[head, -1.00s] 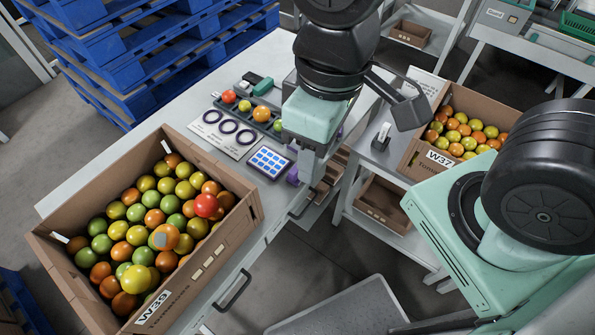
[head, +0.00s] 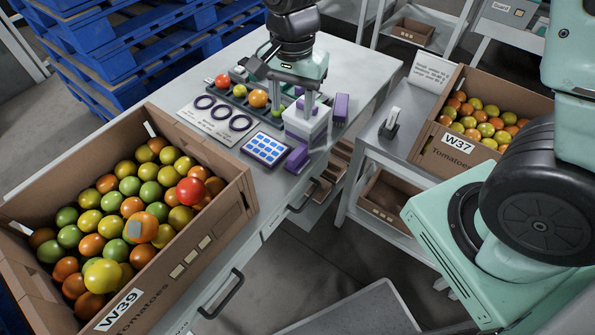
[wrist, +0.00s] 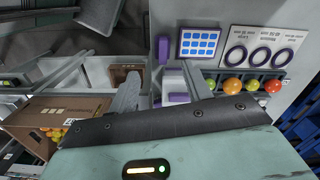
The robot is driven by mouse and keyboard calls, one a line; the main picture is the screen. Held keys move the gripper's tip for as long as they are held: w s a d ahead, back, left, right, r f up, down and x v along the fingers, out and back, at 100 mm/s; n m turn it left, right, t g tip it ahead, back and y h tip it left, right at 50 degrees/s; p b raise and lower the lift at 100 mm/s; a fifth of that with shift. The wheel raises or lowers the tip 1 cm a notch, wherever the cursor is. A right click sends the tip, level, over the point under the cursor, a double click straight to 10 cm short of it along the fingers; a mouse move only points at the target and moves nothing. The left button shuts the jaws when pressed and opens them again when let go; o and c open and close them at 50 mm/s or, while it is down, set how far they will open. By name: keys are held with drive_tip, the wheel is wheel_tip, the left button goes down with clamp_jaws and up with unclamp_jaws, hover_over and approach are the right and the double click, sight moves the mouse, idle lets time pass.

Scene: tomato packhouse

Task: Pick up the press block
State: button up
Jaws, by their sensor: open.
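Purple blocks stand by a white box (head: 305,128) on the bench: one (head: 341,107) to its right, one (head: 297,158) in front of it beside the keypad. Something purple also shows on top of the white box, partly hidden by my fingers. I cannot tell for sure which purple piece is the press block. My gripper (head: 291,98) is open and empty, pointing down above the white box. In the wrist view, my fingers (wrist: 158,72) stand apart, with the white box (wrist: 172,80) and purple pieces (wrist: 163,50) seen between and beyond them.
A blue-buttoned keypad (head: 267,149), a card with three dark rings (head: 222,115) and a tray of tomatoes (head: 240,100) lie left of the box. A large tomato carton (head: 205,235) fills the bench's near left. Carton W37 (head: 430,150) stands on a side table.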

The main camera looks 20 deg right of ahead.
sight(298, 151)
drive_tip(key=w+f+m, duration=0.1)
drive_tip(key=f, duration=0.4)
drive_tip(key=d+f+m, duration=0.1)
drive_tip(key=f, duration=0.4)
drive_tip(key=w+d+f, duration=0.1)
drive_tip(key=f, duration=0.4)
drive_tip(key=shift+w+f+m, duration=0.25)
drive_tip(key=shift+w+m, duration=0.05)
drive_tip(key=shift+m, duration=0.1)
drive_tip(key=shift+s+d+f+p, duration=0.1)
drive_tip(key=shift+f+p, duration=0.2)
drive_tip(key=shift+f, duration=2.3)
drive_tip(key=shift+c, duration=0.3)
drive_tip(key=c, duration=0.7)
